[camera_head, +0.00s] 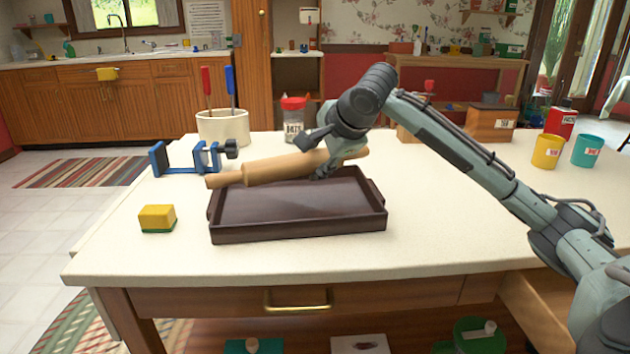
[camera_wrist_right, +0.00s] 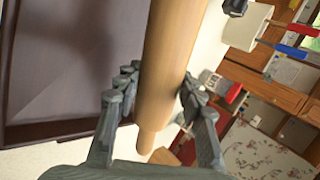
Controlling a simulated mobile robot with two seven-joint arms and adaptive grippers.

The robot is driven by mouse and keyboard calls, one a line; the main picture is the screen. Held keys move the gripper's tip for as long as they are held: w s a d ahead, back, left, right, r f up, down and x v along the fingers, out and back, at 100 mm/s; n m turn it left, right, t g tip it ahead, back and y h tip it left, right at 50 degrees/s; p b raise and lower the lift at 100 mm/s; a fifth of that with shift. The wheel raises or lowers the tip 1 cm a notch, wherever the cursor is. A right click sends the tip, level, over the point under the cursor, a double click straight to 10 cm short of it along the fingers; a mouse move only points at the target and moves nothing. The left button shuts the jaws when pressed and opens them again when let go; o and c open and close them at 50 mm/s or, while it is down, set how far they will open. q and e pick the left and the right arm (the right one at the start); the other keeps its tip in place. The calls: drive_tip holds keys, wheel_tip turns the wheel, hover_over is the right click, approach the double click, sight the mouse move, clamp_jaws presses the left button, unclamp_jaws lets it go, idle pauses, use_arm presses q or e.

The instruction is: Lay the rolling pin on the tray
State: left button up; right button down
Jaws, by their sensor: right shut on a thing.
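The wooden rolling pin (camera_head: 285,165) is in my right gripper (camera_head: 325,165), which is shut around it near its right end. In the head view the pin lies across the back part of the dark brown tray (camera_head: 300,230), its left handle reaching past the tray's back left corner. In the right wrist view the pin (camera_wrist_right: 172,60) passes between the two fingers (camera_wrist_right: 158,95), with the tray (camera_wrist_right: 60,70) to its left. Whether the pin touches the tray's rim is unclear. The tray's visible floor is empty. My left gripper is out of view.
A blue clamp (camera_head: 190,158) and a white crock (camera_head: 222,128) with red and blue handles stand behind the tray. A red-lidded jar (camera_head: 293,118) is behind the pin. A yellow-green sponge (camera_head: 157,218) lies left. Yellow (camera_head: 547,152) and teal cups (camera_head: 587,151) stand far right.

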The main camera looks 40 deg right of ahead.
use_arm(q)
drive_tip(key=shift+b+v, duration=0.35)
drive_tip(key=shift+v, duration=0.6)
use_arm(e)
drive_tip(key=shift+w+f, duration=0.1)
drive_tip(key=shift+f, duration=1.85)
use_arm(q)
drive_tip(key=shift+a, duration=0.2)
use_arm(e)
drive_tip(key=shift+f, duration=0.1)
drive_tip(key=c, duration=1)
unclamp_jaws()
drive_tip(key=shift+o, duration=0.2)
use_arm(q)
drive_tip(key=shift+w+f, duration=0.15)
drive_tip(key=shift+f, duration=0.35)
use_arm(e)
drive_tip(key=v, duration=1.2)
